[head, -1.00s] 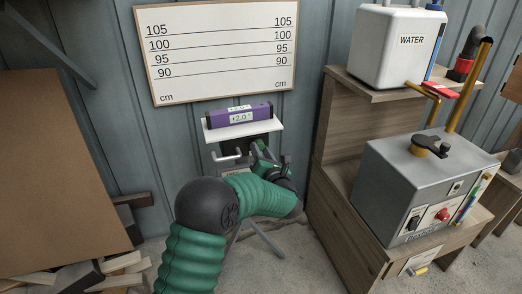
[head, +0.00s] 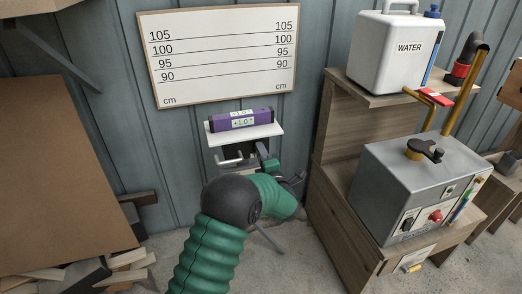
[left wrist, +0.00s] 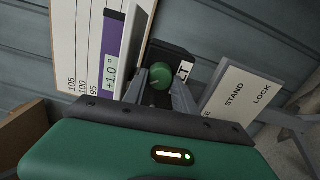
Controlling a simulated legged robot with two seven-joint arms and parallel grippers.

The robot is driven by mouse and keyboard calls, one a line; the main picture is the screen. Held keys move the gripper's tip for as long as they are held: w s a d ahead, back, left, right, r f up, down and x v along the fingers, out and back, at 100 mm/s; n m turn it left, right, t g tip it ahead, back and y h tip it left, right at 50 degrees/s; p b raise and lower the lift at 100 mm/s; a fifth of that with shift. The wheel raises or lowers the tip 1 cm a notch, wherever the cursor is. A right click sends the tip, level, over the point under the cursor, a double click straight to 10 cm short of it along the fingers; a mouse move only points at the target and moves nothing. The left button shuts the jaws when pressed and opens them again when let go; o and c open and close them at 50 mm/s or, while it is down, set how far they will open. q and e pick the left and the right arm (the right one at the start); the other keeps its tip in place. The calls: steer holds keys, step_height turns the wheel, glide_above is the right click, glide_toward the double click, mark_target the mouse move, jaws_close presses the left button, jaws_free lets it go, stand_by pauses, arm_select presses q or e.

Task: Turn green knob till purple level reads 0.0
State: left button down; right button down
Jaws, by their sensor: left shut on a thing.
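The purple level (head: 241,119) lies on a white plate (head: 263,131) on top of a stand, and its display reads +1.0°. It also shows sideways at the upper left of the left wrist view (left wrist: 109,38), with the same reading. The green knob (left wrist: 160,75) is between the two fingers of my left gripper (left wrist: 160,84) in the left wrist view. My left gripper is shut on this knob. In the head view my green arm reaches the stand just below the plate, and it largely hides the knob and the gripper's jaws. My right gripper is not in view.
A white board with height marks (head: 218,55) hangs on the wall behind the stand. To the right, a wooden shelf unit (head: 345,145) carries a white water container (head: 400,48) and a grey machine box (head: 415,180). A brown panel (head: 55,170) and wood scraps (head: 130,270) are at the left.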

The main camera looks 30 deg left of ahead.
arm_select(q)
steer(key=shift+w+d+f+m+p, duration=0.15)
steer(key=shift+m+p, duration=1.05)
steer(key=shift+m, duration=0.7)
steer(key=shift+s+d+m+p, duration=0.15)
steer(key=shift+m+p, duration=1.05)
steer(key=shift+m, duration=0.7)
steer(key=shift+f, duration=0.1)
steer(key=c, duration=1.4)
jaws_free()
steer(key=shift+c, duration=0.2)
steer(key=o, duration=0.4)
steer(key=shift+w, duration=0.2)
steer(key=shift+o, duration=0.2)
steer(key=shift+s, duration=0.1)
steer(key=shift+a+r, duration=0.1)
steer(key=shift+r, duration=0.1)
